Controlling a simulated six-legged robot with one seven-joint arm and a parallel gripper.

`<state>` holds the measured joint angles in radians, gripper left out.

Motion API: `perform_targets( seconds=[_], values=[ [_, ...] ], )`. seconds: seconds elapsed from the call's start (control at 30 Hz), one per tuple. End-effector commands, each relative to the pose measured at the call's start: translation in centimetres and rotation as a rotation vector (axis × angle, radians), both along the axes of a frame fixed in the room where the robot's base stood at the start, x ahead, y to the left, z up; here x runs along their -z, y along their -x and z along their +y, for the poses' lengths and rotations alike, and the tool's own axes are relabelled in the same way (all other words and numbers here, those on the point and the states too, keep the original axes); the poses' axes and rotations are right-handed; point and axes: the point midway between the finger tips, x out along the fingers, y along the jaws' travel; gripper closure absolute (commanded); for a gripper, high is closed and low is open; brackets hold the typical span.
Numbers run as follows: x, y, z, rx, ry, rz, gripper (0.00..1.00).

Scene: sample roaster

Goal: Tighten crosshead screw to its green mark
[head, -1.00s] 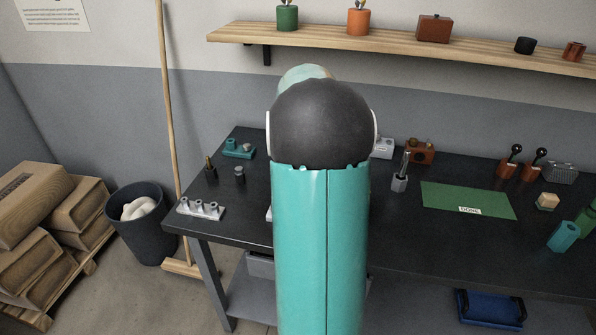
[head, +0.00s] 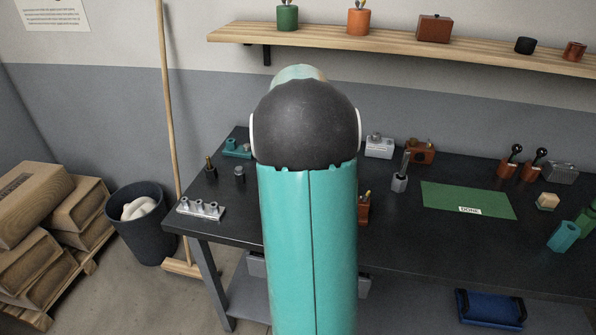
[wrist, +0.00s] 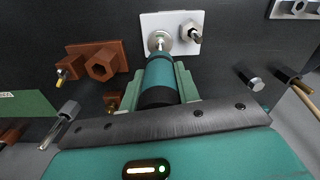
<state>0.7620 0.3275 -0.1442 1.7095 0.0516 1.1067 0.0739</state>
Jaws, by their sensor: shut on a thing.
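In the wrist view my gripper (wrist: 158,97) is shut on a teal driver (wrist: 159,70) with a dark band at its near end. The driver points away from me toward a white plate (wrist: 152,24) on the bench. Its thin shaft ends at a round metal screw head (wrist: 160,42) on that plate; whether the tip is seated cannot be told. A hex bolt (wrist: 190,32) stands on the same plate to the right. The green mark is not distinguishable. In the head view my arm hides the gripper, driver and plate.
In the wrist view a rust-brown block with a hex socket (wrist: 101,66) is left of the driver. Loose metal parts stand on both sides. In the head view a green mat (head: 467,200) lies right on the dark bench; a rack with several posts (head: 202,209) is left.

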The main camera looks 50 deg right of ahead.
Motion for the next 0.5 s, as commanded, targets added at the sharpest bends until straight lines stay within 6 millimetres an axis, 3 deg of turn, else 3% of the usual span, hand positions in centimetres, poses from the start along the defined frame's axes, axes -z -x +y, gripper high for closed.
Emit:
perform_targets(
  seconds=[0.37, 0.5],
  values=[
    [0.04, 0.00, 0.02, 0.073, -0.001, 0.000, 1.00],
    [0.05, -0.01, 0.03, 0.181, 0.000, 0.001, 1.00]
  ],
)
